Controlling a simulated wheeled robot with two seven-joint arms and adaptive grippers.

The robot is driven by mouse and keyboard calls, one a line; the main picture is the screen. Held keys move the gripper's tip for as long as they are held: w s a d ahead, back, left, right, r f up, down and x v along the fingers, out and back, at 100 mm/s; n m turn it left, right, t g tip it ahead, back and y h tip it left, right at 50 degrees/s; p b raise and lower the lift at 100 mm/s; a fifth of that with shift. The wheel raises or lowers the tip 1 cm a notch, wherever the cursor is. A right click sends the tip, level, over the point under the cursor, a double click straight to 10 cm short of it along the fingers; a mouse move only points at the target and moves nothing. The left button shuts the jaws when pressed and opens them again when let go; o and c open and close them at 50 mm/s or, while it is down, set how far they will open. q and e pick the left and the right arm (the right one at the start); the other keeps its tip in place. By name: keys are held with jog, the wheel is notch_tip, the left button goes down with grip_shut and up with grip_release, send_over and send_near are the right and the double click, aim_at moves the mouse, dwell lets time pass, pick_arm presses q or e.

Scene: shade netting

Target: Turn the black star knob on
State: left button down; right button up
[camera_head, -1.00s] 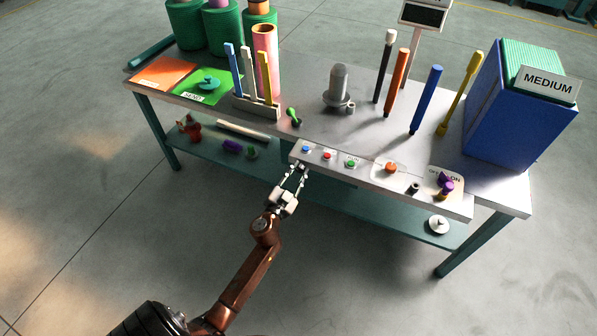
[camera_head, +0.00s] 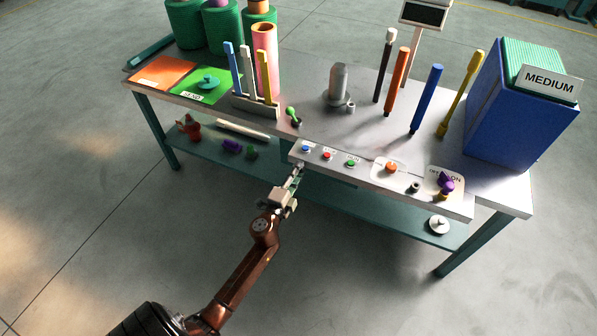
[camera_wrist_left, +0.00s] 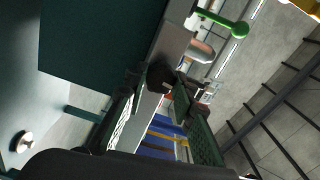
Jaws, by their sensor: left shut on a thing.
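My left gripper (camera_head: 298,168) is at the front left end of the bench's control panel (camera_head: 375,178). In the left wrist view it shows at close range (camera_wrist_left: 160,95), with its two fingers either side of a dark knob, the black star knob (camera_wrist_left: 160,77). The fingers are shut on it. The knob sits against the panel's edge, and its star shape is not clear. In the head view the gripper hides it. My right gripper is not in view.
The panel carries blue, red and green buttons, an orange knob (camera_head: 391,167), a small dark knob (camera_head: 414,187) and a purple-and-yellow switch (camera_head: 445,185). A green-handled lever (camera_head: 292,115) stands behind my gripper. A lower shelf (camera_head: 325,195) lies below. The floor in front is clear.

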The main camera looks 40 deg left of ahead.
pick_arm(q)
jog(key=m, duration=1)
jog(key=shift+f, duration=0.2)
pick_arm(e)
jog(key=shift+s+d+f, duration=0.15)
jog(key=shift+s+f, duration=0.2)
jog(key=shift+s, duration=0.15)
pick_arm(q)
jog(key=shift+m, duration=0.3)
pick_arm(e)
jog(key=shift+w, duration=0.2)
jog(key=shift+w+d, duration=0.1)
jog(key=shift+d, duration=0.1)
pick_arm(q)
jog(key=c, duration=1.7)
grip_release()
jog(key=shift+o, duration=0.4)
jog(key=shift+r, duration=0.1)
jog(key=v, duration=1.2)
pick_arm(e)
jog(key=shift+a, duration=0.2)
